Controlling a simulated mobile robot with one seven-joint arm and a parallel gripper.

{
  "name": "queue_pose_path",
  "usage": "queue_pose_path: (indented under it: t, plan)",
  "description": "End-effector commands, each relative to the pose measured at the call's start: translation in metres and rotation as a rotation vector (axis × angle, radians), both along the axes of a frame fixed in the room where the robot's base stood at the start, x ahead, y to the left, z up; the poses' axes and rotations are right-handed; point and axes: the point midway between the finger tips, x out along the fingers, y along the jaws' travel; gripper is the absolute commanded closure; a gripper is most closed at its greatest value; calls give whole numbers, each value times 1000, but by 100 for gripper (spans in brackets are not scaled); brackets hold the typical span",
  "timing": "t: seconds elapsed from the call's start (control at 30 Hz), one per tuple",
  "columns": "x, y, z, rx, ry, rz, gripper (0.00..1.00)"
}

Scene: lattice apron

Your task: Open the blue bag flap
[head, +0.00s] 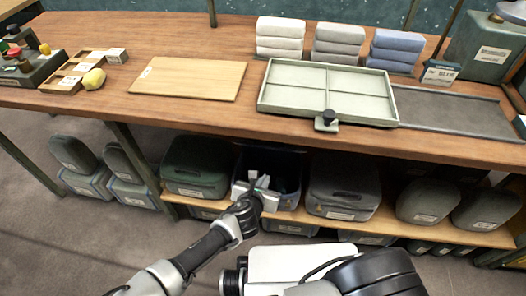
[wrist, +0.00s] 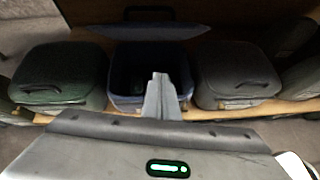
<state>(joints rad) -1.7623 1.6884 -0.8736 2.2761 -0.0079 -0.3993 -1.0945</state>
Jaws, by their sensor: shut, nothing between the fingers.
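The blue bag (head: 290,200) stands on the lower shelf under the counter, between a green bag and a dark grey bag. In the wrist view the bag (wrist: 122,101) is open at the top, with a dark interior. Its flap (wrist: 150,32) is swung up and back, with a dark handle at its far edge. My gripper (head: 262,182) is at the front of the bag opening in the head view. In the wrist view its fingers (wrist: 159,85) are together and empty, in front of the opening. They hide part of the bag's front, and I cannot tell whether they touch it.
The green bag (head: 195,168) and the dark grey bag (head: 342,185) are closed on either side. The counter (head: 200,118) overhangs the shelf (head: 385,222). A pale green divided tray (head: 325,92), a wooden board (head: 188,78) and folded towels (head: 338,45) lie on the counter.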

Motion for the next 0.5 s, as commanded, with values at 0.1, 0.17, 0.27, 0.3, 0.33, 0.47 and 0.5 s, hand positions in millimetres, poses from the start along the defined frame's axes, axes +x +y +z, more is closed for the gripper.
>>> queue_pose_path:
  t: [0.1,0.17,0.27,0.3,0.33,0.47,0.5]
  plan:
    - [8,12,-4,-66,-24,108,100]
    - [11,15,-4,-79,-28,132,100]
    - [16,15,-7,-86,-29,142,100]
    - [20,14,-9,-85,-29,140,100]
    - [23,13,-12,-85,-29,139,100]
    - [43,8,-26,-84,-29,136,100]
    - [50,6,-31,-84,-28,136,100]
